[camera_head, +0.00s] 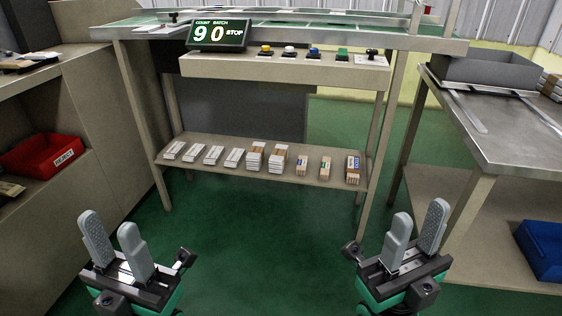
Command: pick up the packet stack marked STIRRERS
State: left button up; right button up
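A row of packet stacks lies on the lower shelf (215,170) of the middle bench. Flat white packets (213,155) are at its left, two taller white-and-brown stacks (255,155) in the middle. The print is too small to read, so I cannot tell which is marked STIRRERS. My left gripper (108,222) and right gripper (420,212) are both open, empty and apart from the shelf, in the foreground.
A control panel (280,72) with buttons and a display (217,35) overhangs the shelf. Bench legs flank it. A red bin (42,155) is at left; a steel table (500,130) and blue bin (541,245) are at right. Green floor (250,230) before the shelf is clear.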

aim_at(279, 156)
jog(key=i+j+z, duration=0.25)
jog(key=i+z, duration=0.2)
jog(key=i+j+z, duration=0.65)
jog(key=j, duration=0.25)
jog(key=i+j+z, duration=0.15)
jog(key=j, duration=0.3)
jog(key=j+z, duration=0.2)
jog(key=j, duration=0.3)
jog(key=i+j+z, duration=0.2)
jog(key=j, duration=0.3)
jog(key=k, duration=0.05)
